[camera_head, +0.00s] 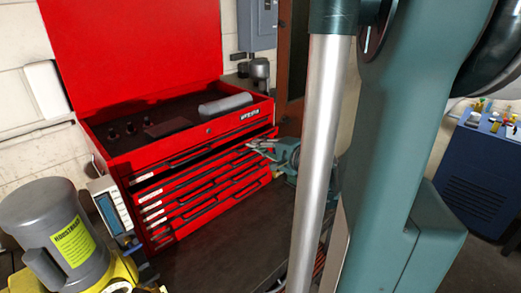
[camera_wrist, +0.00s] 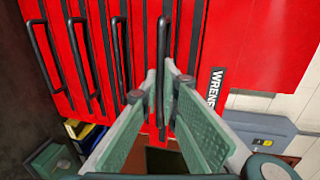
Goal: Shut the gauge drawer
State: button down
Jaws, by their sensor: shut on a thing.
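The red tool chest (camera_head: 195,200) has a column of drawers with dark bar handles. A dark gap shows below its top drawer, so the drawer under it (camera_head: 185,173) appears to stand slightly out. Its label cannot be read, so I cannot tell whether it is the gauge drawer. My gripper (camera_head: 258,147) is at the right part of that drawer's front. In the wrist view my gripper (camera_wrist: 160,85) is shut on a drawer handle (camera_wrist: 164,38).
The chest's lid (camera_head: 130,40) is raised, with dark sockets and a grey item in the top tray. A grey and yellow motor (camera_head: 45,235) and a meter (camera_head: 112,210) stand left. The dark bench top (camera_head: 225,250) before the chest is clear. A blue cabinet (camera_head: 480,165) stands right.

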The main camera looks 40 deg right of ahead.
dwell(0.3)
jog(key=c, duration=2.6)
grip_release()
jog(key=v, duration=1.2)
